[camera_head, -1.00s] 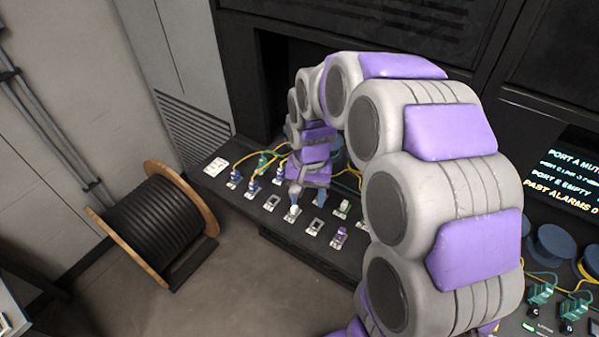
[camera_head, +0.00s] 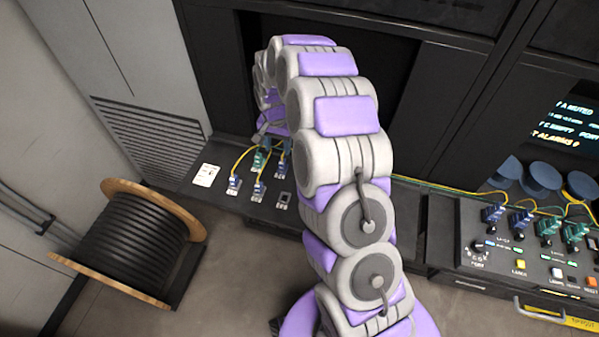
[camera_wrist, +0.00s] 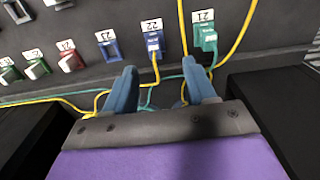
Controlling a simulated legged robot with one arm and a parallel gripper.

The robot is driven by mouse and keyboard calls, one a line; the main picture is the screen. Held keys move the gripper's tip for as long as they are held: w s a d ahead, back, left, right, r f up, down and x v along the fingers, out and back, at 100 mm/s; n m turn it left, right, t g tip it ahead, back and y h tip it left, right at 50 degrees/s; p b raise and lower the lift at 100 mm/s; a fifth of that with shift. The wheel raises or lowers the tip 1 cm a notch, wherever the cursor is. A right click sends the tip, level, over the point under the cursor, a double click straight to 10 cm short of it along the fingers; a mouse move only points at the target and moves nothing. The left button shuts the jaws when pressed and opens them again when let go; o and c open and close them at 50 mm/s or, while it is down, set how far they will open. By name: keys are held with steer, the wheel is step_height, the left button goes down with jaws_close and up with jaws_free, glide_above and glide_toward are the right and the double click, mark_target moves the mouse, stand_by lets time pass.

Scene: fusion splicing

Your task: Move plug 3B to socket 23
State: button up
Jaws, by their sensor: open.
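My gripper (camera_wrist: 160,65) is open, with blue fingers apart and no plug held between them; cables run beyond and between them in the wrist view. Socket 23 (camera_wrist: 109,50) is a blue socket in the wrist view, left of the fingers, with no cable seen in it. Left to right, a blue plug with a yellow cable (camera_wrist: 154,44) sits at label 22, and a green plug (camera_wrist: 206,38) at label 21. In the head view my arm hides most of the gripper, near the back of the shelf. I cannot tell which plug is 3B.
Red (camera_wrist: 70,60) and green-white sockets (camera_wrist: 37,67) continue left in the wrist view. In the head view, several plugs (camera_head: 258,188) stand on the dark shelf, and a console (camera_head: 470,225) with plugs and buttons is at right. A cable reel (camera_head: 140,240) stands on the floor at left.

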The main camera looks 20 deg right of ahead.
mark_target(282, 162)
steer(key=shift+s+d, duration=0.1)
steer(key=shift+d, duration=0.6)
steer(key=shift+d+f, duration=0.1)
steer(key=shift+d, duration=0.3)
steer(key=a+f, duration=0.1)
steer(key=f, duration=0.1)
steer(key=a+f+b, duration=0.1)
steer(key=f, duration=0.1)
steer(key=shift+a, duration=0.2)
steer(key=f, duration=0.1)
steer(key=d+f, duration=0.1)
steer(key=f, duration=0.1)
steer(key=d+f, duration=0.1)
steer(key=shift+f+b, duration=0.25)
steer(key=shift+b, duration=0.05)
steer(key=shift+f, duration=0.15)
steer(key=shift+a, duration=0.8)
steer(key=shift+d, duration=0.75)
steer(key=shift+a, duration=0.5)
steer(key=shift+s+d, duration=0.1)
